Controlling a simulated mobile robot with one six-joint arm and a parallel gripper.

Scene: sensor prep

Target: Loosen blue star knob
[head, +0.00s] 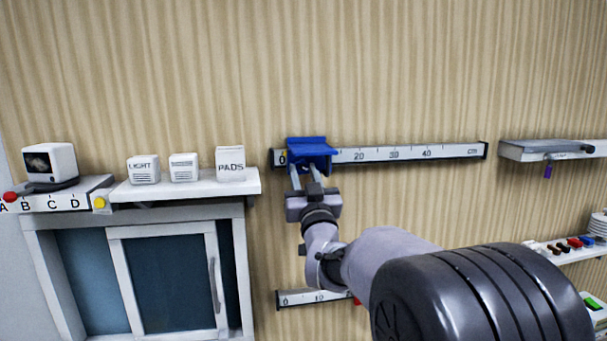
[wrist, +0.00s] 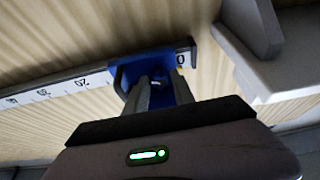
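A blue carriage (head: 312,146) sits near the 0 end of the upper scale rail (head: 400,153) on the wall. In the wrist view the blue carriage (wrist: 124,76) is straight ahead of my gripper. My gripper (head: 308,172) reaches up to the carriage from below, its two fingers apart at its underside. In the wrist view the fingertips (wrist: 158,90) overlap the blue body, with blue showing between them. I cannot make out the star knob as a separate shape; the fingers and carriage may hide it. I cannot tell whether the fingers grip anything.
A lower scale rail (head: 310,298) runs below, partly behind my arm. To the left, a white shelf (head: 190,187) bears several white boxes above a sliding-door cabinet (head: 165,275). A grey shelf (head: 540,150) is at the right. The wall around the upper rail is clear.

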